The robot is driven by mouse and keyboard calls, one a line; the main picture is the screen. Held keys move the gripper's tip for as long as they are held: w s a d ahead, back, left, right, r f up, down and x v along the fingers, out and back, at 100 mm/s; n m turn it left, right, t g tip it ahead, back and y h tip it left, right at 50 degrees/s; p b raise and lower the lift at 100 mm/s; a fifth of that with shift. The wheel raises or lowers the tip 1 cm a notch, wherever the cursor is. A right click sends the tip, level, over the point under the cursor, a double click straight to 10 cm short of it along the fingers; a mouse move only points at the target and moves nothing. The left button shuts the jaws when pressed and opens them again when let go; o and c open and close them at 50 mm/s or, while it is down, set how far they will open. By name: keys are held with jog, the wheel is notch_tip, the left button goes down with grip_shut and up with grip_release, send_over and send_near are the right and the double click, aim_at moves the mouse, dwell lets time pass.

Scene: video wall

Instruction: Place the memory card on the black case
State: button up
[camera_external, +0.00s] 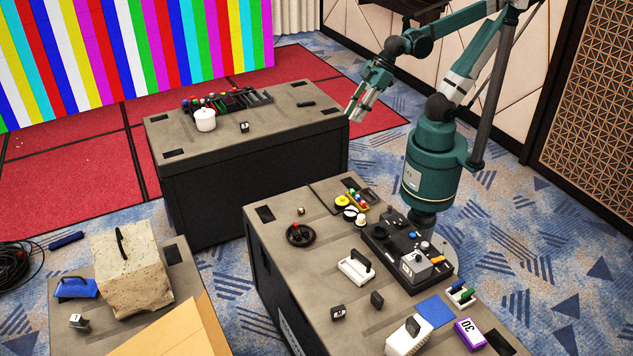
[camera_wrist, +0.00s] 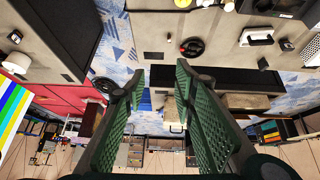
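My gripper (camera_external: 357,113) hangs near the right end of the far case, above the floor. In the wrist view my gripper (camera_wrist: 160,76) has its two green-padded fingers apart with nothing between them. The memory card cannot be identified for certain; candidates are a small black piece with a white mark (camera_external: 244,127) on the far case and similar pieces (camera_external: 338,312) on the near case. Two large black cases with grey-brown tops stand on the floor, the far black case (camera_external: 250,190) and the near black case (camera_external: 330,215). Which one the task means is unclear.
A white pot (camera_external: 205,120) and a black control panel (camera_external: 240,101) sit on the far case. A control console (camera_external: 410,255), white-handled block (camera_external: 356,268), black wheel (camera_external: 301,234) and blue square (camera_external: 435,311) crowd the near case. A stone block (camera_external: 130,275) stands at left.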

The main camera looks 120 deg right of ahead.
jog(key=shift+t, duration=0.3)
jog(key=s+a+f, duration=0.1)
jog(key=s, duration=0.1)
jog(key=s+a+f, duration=0.1)
jog(key=shift+s+a+f, duration=0.2)
jog(key=shift+s+a, duration=0.1)
jog(key=shift+s, duration=0.05)
